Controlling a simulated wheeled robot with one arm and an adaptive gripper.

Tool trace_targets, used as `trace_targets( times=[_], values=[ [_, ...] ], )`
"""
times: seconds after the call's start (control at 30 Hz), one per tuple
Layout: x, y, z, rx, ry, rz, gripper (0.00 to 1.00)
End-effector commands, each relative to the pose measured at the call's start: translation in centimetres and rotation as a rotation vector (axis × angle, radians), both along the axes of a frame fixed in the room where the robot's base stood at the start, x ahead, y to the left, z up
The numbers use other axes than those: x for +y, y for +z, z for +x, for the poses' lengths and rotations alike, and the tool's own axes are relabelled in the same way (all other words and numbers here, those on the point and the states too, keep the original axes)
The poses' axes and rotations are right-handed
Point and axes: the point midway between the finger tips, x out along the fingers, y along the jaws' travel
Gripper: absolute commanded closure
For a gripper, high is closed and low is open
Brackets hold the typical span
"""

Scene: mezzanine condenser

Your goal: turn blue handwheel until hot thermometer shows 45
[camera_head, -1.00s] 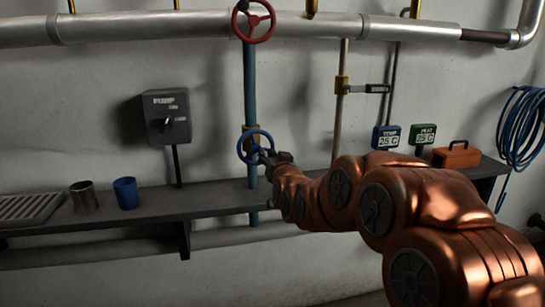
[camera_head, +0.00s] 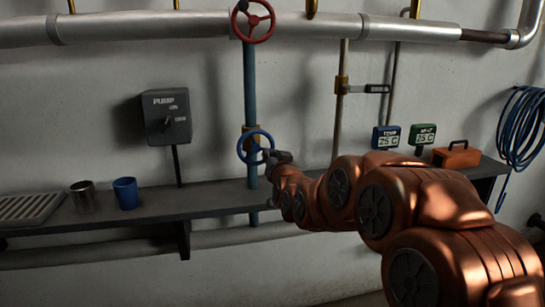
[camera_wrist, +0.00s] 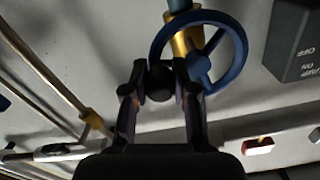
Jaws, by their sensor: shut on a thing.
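The blue handwheel (camera_head: 243,141) sits on a brass valve on the vertical teal pipe, just above the shelf. It also shows in the wrist view (camera_wrist: 238,45). My gripper (camera_head: 270,158) is at its lower right side. In the wrist view my gripper (camera_wrist: 160,82) has its two dark fingers closed around a round black knob (camera_wrist: 159,86) at the wheel's rim. Two small displays stand on the right: a blue one (camera_head: 386,137) and a green one (camera_head: 422,134). Both seem to read 25 C; the green one's label is hard to read.
A red handwheel (camera_head: 252,20) is above on the same pipe. A grey pump switch box (camera_head: 167,117) is at left. The shelf (camera_head: 220,196) holds a metal cup (camera_head: 83,197), a blue cup (camera_head: 126,193) and an orange toolbox (camera_head: 457,155). A blue hose (camera_head: 520,130) hangs right.

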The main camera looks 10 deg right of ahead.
Motion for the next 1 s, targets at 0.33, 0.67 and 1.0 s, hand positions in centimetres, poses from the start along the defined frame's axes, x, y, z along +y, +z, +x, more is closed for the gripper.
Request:
trace_targets(
  times=[0.33,0.67,1.0],
  values=[
    [-0.2,0.6,0.0,-0.003,-0.002,-0.143,1.0],
    [-0.3,2.1,0.0,-0.005,-0.002,-0.439,1.0],
    [0.2,3.5,0.0,-0.006,-0.002,-0.764,1.0]
  ],
)
